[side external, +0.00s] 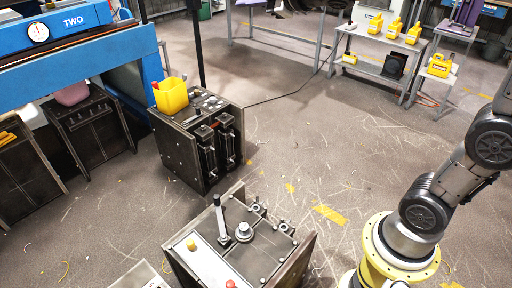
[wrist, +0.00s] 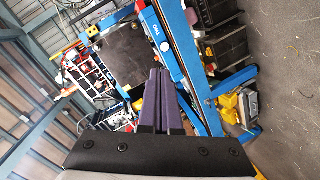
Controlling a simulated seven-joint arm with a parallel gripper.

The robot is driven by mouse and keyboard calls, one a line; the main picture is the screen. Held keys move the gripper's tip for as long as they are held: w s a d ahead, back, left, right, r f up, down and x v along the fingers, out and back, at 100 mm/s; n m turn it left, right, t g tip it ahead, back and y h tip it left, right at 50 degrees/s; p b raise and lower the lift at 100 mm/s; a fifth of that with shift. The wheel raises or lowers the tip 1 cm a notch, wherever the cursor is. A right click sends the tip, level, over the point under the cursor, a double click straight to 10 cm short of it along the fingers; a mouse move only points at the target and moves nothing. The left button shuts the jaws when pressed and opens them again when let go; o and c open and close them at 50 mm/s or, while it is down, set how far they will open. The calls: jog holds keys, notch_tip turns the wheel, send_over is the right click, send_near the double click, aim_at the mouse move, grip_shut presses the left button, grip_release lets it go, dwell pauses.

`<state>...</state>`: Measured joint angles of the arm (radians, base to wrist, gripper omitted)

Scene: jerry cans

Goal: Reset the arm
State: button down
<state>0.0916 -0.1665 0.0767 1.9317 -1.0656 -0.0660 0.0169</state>
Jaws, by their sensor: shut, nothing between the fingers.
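My gripper (wrist: 157,78) shows in the wrist view. Its two dark purple fingers are together, shut and empty, and appear clear of everything. In the side external view my arm rises from its yellow base at the right, and the gripper is outside the picture. The wrist view is turned sideways and takes in the blue press frame (wrist: 200,85) behind the fingers.
A control box (side external: 240,240) with a lever stands at the bottom centre. A dark cabinet (side external: 180,150) bears a yellow bin (side external: 171,95). The blue press (side external: 75,50) is at the left. Yellow jerry cans (side external: 375,24) stand on a far table. Open floor lies between.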

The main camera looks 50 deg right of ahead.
jog(key=s+d+m+h, duration=0.15)
jog(key=s+m, duration=0.25)
jog(key=s, duration=0.5)
jog(key=s+a+f+m+g, duration=0.1)
jog(key=s+f+m+g, duration=0.1)
jog(key=s+f, duration=0.4)
jog(key=s+a+f+m+g+y, duration=0.1)
jog(key=s+a+f+m+g, duration=0.1)
jog(key=s+f, duration=0.5)
jog(key=s+a+f+m+g+y, duration=0.1)
jog(key=s+f+m+g, duration=0.2)
jog(key=s, duration=0.7)
notch_tip(320, 180, down, 4)
jog(key=g, duration=0.2)
jog(key=shift+a+r+g, duration=0.25)
jog(key=shift+a+g, duration=0.05)
